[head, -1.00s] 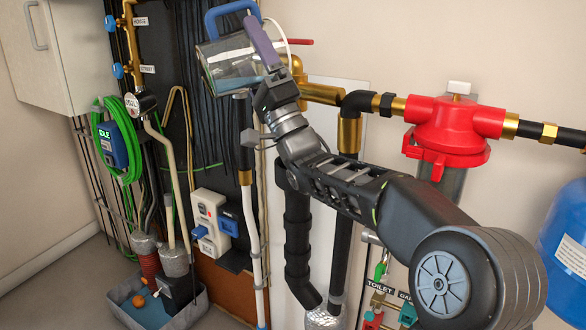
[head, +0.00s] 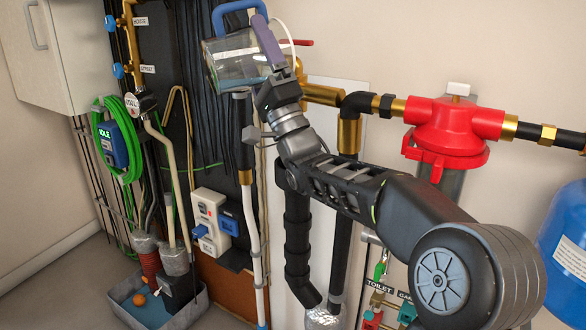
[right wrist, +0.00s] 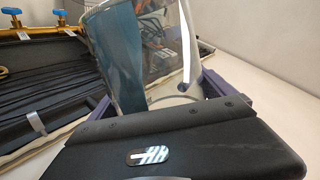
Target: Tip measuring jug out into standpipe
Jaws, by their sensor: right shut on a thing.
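The clear measuring jug (head: 228,64) is tilted well over on its side at the upper middle of the head view. My right gripper (head: 266,42), with purple fingers, is shut on it. In the right wrist view the jug (right wrist: 120,50) fills the space between the fingers (right wrist: 155,97), with bluish liquid inside and a pale curved strip at its right. An upright pipe with a black upper sleeve (head: 243,135) and white lower part stands just below the jug; I cannot tell if it is the standpipe or whether they touch. My left gripper is out of view.
A red filter housing (head: 452,130) on brass and black pipework is at right, with a blue tank (head: 568,235) beyond. A blue loop handle (head: 238,12) shows above the jug. A green hose (head: 108,140) and a grey tray (head: 190,312) are at left.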

